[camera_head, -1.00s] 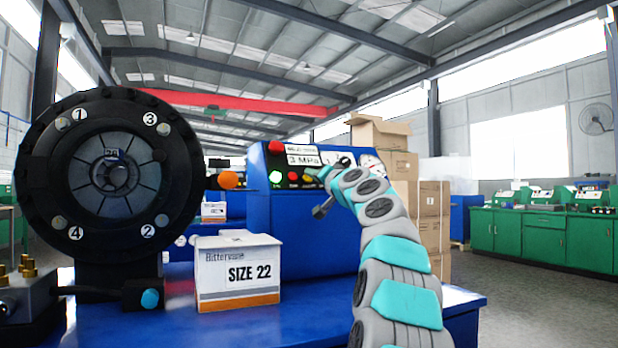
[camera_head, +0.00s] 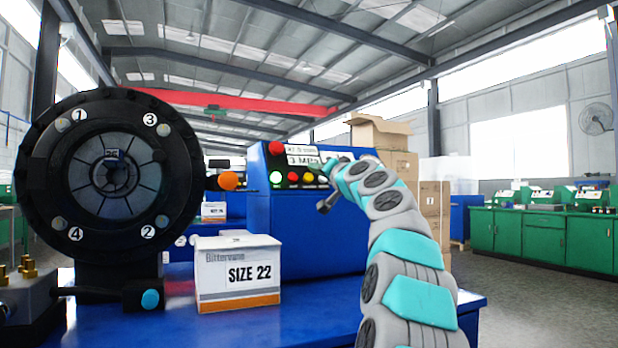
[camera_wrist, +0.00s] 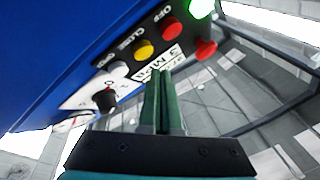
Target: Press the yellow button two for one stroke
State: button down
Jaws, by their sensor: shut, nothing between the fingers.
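The yellow button (camera_wrist: 144,50), labelled CLOSE, is on the black control panel in the wrist view, between the red OFF button (camera_wrist: 172,27) and a white button (camera_wrist: 118,68). It also shows small on the blue cabinet's panel in the head view (camera_head: 308,179). My gripper (camera_wrist: 161,74) is shut and empty, with its green fingers together. Its tips appear beside and below the yellow button, over the panel's edge near the 3 MPa label (camera_wrist: 170,58). I see no contact with the button. In the head view my arm hides part of the panel.
A green lit lamp (camera_wrist: 201,8), a red mushroom button (camera_wrist: 205,48) and a black knob (camera_wrist: 105,99) are close by. The black crimper head (camera_head: 70,215) stands at left.

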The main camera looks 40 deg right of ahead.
jog(key=s+r, duration=0.2)
jog(key=s, duration=0.1)
jog(key=shift+s+a+r, duration=0.15)
jog(key=shift+a, duration=0.25)
dwell(1.0)
